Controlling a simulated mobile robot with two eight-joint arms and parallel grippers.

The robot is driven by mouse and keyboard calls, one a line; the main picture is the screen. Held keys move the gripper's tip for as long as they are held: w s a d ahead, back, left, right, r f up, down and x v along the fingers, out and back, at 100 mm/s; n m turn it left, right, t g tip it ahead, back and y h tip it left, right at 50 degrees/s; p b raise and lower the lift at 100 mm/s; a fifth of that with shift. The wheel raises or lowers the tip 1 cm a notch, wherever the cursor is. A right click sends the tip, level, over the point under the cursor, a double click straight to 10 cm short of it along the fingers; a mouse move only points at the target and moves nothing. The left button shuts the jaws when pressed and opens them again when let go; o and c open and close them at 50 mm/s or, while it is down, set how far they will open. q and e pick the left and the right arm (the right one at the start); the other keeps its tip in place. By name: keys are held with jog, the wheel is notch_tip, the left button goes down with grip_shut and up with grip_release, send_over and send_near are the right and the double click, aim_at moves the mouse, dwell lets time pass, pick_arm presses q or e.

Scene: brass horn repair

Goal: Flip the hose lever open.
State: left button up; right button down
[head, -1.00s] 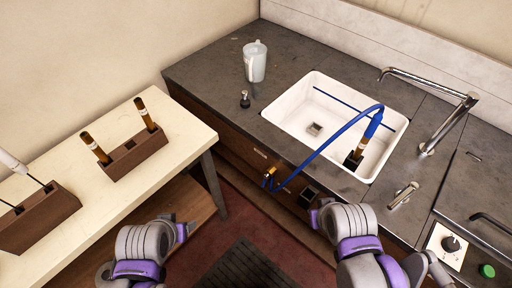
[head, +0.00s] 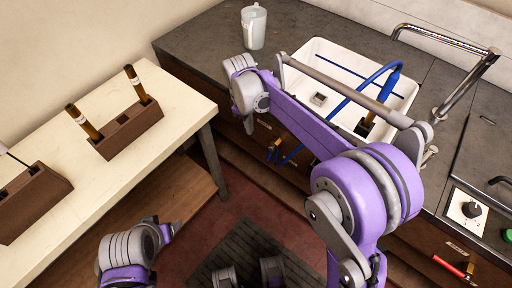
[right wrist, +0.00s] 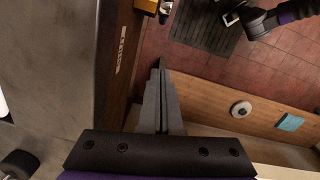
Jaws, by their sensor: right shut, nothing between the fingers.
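The brass hose valve with its small lever (head: 273,150) is on the front of the sink cabinet, joined to the blue hose (head: 345,100). The lever's exact position is too small to tell. In the right wrist view, brass fittings (right wrist: 148,6) are cut off at the top edge. My right gripper (right wrist: 158,66) is shut and empty, its fingertips apart from the brass fittings in that picture. In the head view my right arm reaches across the sink front, its wrist left of the valve. My left gripper (head: 174,229) is low at the left; its opening is unclear.
The white sink (head: 325,58) has a chrome tap (head: 465,80) at its right. A pale jug (head: 253,27) stands on the dark counter (head: 205,47). A cream table (head: 180,105) carries wooden holders (head: 130,130) at the left. The floor gap between holds a dark mat (head: 240,250).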

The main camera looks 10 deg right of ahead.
aim_at(269, 155)
jog(key=s+d+f, duration=0.3)
jog(key=d+f, duration=0.1)
jog(key=f, duration=0.6)
jog(key=shift+f+b, duration=0.3)
jog(key=shift+b, duration=0.1)
jog(key=shift+s+d+f+b, duration=0.4)
jog(key=shift+s+d+b, duration=0.1)
jog(key=shift+b, duration=0.15)
jog(key=shift+r, duration=0.15)
